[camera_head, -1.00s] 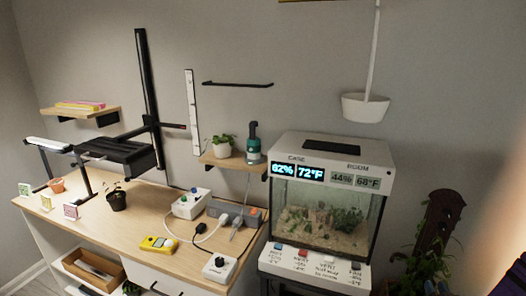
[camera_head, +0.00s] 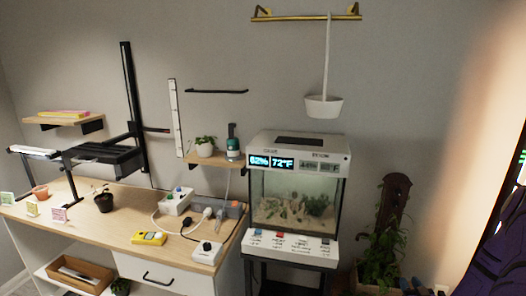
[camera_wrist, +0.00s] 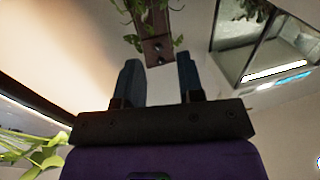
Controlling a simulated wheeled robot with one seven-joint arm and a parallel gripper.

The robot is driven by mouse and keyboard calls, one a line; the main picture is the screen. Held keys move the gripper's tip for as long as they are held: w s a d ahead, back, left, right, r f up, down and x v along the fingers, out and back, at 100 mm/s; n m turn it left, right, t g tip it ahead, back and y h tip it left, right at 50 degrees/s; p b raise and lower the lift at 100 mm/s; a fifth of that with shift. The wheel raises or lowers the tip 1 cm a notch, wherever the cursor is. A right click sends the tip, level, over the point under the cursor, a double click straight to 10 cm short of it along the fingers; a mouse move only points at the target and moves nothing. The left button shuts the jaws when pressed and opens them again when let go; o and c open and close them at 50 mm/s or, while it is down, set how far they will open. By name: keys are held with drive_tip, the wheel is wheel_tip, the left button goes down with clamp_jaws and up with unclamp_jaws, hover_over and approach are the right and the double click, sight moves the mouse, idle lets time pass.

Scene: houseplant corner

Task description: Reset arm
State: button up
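My gripper (camera_wrist: 160,85) shows in the wrist view with its two dark fingers apart and nothing between them. Beyond the fingertips is a brown wooden post (camera_wrist: 158,45) with green leaves around it. Part of the glass case (camera_wrist: 265,45) shows at the upper right of that view.
The glass case (camera_head: 293,200) stands right of the wooden bench (camera_head: 120,225), which holds a yellow meter (camera_head: 149,238), a small black pot (camera_head: 104,203) and power strips. A leafy plant (camera_head: 378,258) stands on the floor right of the case. A white hanging pot (camera_head: 323,107) hangs from a brass rail (camera_head: 300,17).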

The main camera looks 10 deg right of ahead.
drive_tip(key=w+a+r+n+g+y, duration=0.1)
drive_tip(key=w+r+n+g+y, duration=0.1)
drive_tip(key=w+r, duration=0.5)
drive_tip(key=w+a+r+n+g+y, duration=0.15)
drive_tip(key=w+r, duration=0.25)
drive_tip(key=r, duration=0.5)
drive_tip(key=a+r+g, duration=0.1)
drive_tip(key=a+r, duration=0.2)
drive_tip(key=r, duration=0.3)
drive_tip(key=a+r+n+g+h, duration=0.1)
drive_tip(key=a+r+g, duration=0.15)
drive_tip(key=r, duration=0.35)
drive_tip(key=a+r+g, duration=0.1)
drive_tip(key=a+r, duration=0.2)
drive_tip(key=r, duration=0.3)
drive_tip(key=s+a+r+m+g, duration=0.1)
drive_tip(key=s+a+r+g, duration=0.1)
drive_tip(key=s+a+r, duration=1)
drive_tip(key=s+a+r+g+y, duration=0.1)
drive_tip(key=s+a+r, duration=0.2)
drive_tip(key=s, duration=0.6)
drive_tip(key=s+a+r+m+g+y, duration=0.1)
drive_tip(key=s+a+r, duration=0.2)
drive_tip(key=s+a, duration=0.3)
drive_tip(key=s, duration=0.4)
drive_tip(key=shift+s+g, duration=0.2)
drive_tip(key=shift+g, duration=0.1)
